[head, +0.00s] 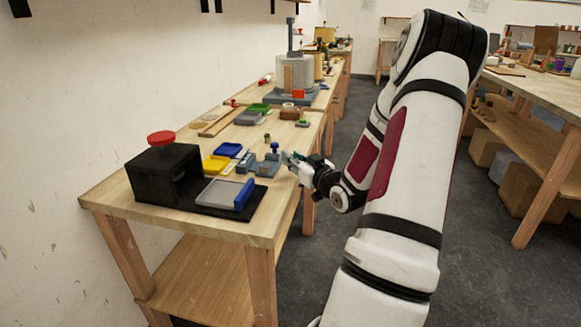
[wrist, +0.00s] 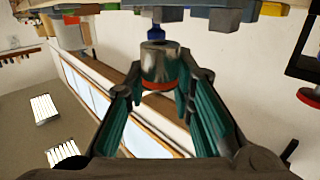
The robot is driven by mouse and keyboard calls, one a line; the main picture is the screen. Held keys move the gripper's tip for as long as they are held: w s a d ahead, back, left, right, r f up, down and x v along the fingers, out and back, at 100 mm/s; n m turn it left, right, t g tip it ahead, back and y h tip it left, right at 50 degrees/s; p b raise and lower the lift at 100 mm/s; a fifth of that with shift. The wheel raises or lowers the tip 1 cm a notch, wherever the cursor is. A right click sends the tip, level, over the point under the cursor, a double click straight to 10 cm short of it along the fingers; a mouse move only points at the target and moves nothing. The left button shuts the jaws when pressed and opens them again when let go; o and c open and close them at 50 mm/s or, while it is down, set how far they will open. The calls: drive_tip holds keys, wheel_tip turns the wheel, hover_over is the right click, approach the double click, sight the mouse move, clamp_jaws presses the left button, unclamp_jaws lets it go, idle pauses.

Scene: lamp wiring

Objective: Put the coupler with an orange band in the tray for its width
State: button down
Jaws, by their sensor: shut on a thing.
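My gripper (wrist: 165,88) is shut on a shiny metal coupler (wrist: 158,52) with an orange-red band (wrist: 160,85) near its lower end in the wrist view. The teal fingers stand on both sides of it. In the head view my gripper (head: 289,158) is at the table's right edge, beside a blue-grey fixture (head: 262,167) with a blue knob (head: 275,148). The coupler is too small to make out there.
A large grey cylinder (head: 295,75) stands farther back. Bare wood lies near the front edge.

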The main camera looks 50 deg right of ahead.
sight(291, 174)
drive_tip(key=shift+x, duration=0.9)
drive_tip(key=shift+w+d+f, duration=0.15)
drive_tip(key=shift+w+d, duration=0.25)
drive_tip(key=shift+s+f+b, duration=0.15)
drive_tip(key=shift+f+b, duration=0.4)
drive_tip(key=shift+f, duration=0.95)
drive_tip(key=shift+f, duration=0.2)
drive_tip(key=c, duration=1.4)
unclamp_jaws()
drive_tip(key=shift+o, duration=0.2)
